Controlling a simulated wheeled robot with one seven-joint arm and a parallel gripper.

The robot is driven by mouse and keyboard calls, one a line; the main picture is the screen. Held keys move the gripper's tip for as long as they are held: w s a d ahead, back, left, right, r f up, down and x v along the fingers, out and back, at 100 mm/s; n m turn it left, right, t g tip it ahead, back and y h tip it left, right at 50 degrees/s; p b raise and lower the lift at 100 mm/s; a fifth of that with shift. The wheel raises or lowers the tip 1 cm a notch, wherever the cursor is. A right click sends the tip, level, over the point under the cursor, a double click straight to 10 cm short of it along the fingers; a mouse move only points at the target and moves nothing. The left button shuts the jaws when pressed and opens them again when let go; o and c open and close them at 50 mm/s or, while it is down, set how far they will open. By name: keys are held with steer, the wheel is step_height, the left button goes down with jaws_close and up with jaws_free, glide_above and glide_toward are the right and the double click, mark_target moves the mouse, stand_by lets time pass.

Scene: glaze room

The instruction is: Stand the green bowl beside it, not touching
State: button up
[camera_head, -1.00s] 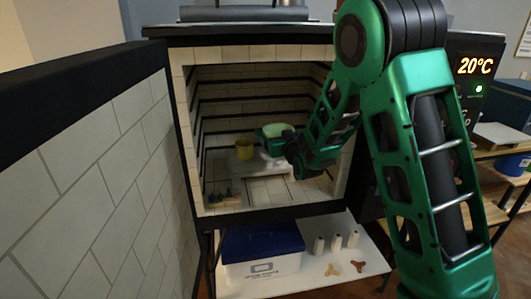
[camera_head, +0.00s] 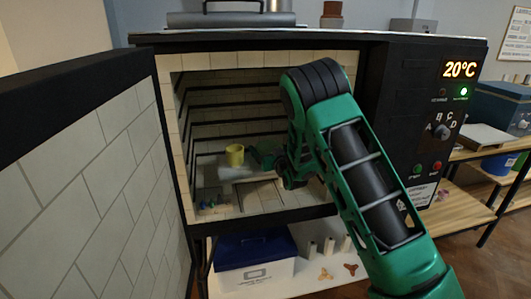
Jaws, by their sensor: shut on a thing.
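A yellow cup (camera_head: 235,154) stands upright on a pale kiln shelf (camera_head: 237,174) inside the open kiln. My gripper (camera_head: 258,158) is inside the kiln, just right of the yellow cup, at the end of my green arm. It is shut on the green bowl, which showed at my gripper a second ago. Now I cannot make out the bowl's outline against my green gripper and wrist. I cannot tell whether the bowl is touching the shelf, nor how wide the gap to the yellow cup is.
The kiln's tiled side walls and front opening (camera_head: 262,221) surround my arm. Small dark items (camera_head: 213,205) lie on the kiln floor at front left. The open tiled door (camera_head: 90,190) stands at left. Below are a blue-lidded box (camera_head: 255,268) and several white posts.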

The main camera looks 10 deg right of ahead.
steer(key=shift+f, duration=0.4)
steer(key=shift+f, duration=0.1)
steer(key=o, duration=1.3)
steer(key=shift+c, duration=0.2)
steer(key=shift+s, duration=0.15)
steer(key=s, duration=0.3)
steer(key=s+d, duration=0.1)
steer(key=s, duration=0.7)
steer(key=shift+d+r, duration=0.3)
steer(key=shift+r, duration=0.1)
steer(key=shift+s, duration=0.1)
steer(key=shift+r, duration=0.1)
